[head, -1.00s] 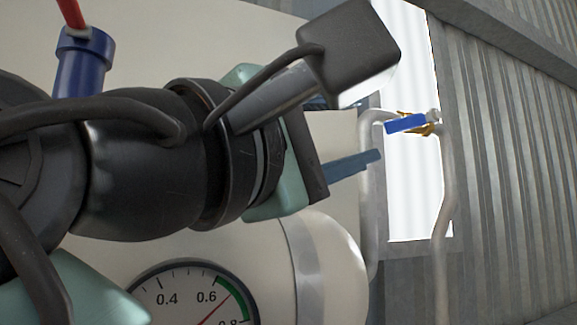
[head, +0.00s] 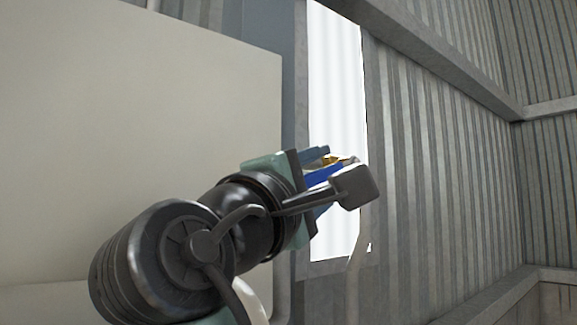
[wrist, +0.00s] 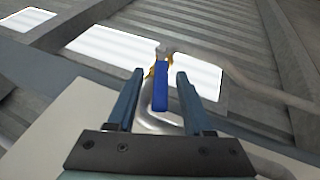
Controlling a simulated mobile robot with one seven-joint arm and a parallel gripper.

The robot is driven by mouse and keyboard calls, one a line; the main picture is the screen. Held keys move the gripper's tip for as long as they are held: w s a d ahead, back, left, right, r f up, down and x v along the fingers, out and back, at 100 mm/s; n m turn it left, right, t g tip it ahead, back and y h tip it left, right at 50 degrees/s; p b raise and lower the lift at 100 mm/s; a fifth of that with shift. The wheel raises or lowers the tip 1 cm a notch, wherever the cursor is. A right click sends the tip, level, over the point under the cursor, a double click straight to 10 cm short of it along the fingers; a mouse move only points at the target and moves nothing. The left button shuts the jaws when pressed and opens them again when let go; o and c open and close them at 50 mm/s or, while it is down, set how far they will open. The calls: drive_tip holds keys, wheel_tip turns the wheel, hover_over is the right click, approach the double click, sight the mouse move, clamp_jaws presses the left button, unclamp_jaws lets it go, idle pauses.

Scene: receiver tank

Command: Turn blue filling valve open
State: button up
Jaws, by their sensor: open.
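The blue filling valve handle (wrist: 160,97) shows in the wrist view, between the two blue fingers of my gripper (wrist: 161,90). The fingers are open, with a gap on each side of the handle. Its brass body (wrist: 152,70) sits just beyond the handle on a grey pipe (wrist: 160,123). In the head view my gripper (head: 320,178) is in front of the window, and the blue handle (head: 322,174) shows between the fingers. Part of the valve is hidden there by my wrist camera and fingers.
A large cream tank (head: 140,130) fills the left of the head view. A bright window (head: 338,80) lies behind the valve. A corrugated metal wall (head: 430,170) stands to the right. The pipe (head: 354,280) runs down below the valve.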

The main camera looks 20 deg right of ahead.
clamp_jaws()
drive_tip(key=shift+f, duration=0.1)
idle(1.3)
